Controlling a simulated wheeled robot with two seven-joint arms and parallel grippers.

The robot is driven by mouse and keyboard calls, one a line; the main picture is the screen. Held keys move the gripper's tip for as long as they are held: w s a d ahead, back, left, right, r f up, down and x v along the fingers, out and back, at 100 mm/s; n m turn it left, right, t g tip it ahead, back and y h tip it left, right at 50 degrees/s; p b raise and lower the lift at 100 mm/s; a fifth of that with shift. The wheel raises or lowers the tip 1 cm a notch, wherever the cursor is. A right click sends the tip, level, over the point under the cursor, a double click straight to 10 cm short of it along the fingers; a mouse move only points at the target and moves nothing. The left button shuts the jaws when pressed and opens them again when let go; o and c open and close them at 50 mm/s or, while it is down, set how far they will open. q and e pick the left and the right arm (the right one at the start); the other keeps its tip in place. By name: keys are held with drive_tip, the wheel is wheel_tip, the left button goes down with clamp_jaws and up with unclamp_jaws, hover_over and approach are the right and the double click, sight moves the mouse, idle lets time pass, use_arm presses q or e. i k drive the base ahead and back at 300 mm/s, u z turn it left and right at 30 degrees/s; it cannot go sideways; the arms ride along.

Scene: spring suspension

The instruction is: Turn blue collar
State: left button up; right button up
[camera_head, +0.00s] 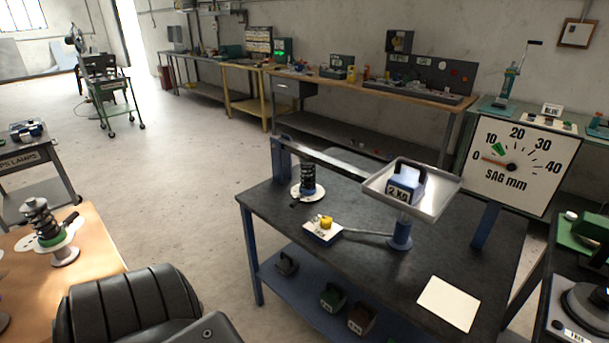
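A black coil spring (308,176) stands on a white round base on the dark bench. A small blue band, which looks like the blue collar (308,191), sits around its lower part. The post's top is under a grey lever bar (345,162). A blue 2 KG weight (404,188) sits in a metal tray (440,195) at the right. The SAG mm dial (535,165) has its red pointer near the low end, below a green mark by 10. Neither of my grippers is in view.
A second spring unit with a green collar (50,240) stands on the wooden table at left. A blue block with a yellow knob (323,231) and a white sheet (448,302) lie on the bench. A dark ribbed shape (130,305) fills the lower left.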

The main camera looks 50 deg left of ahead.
sight(303, 192)
drive_tip(key=u, duration=0.35)
drive_tip(key=i, duration=0.4)
drive_tip(key=u, duration=0.4)
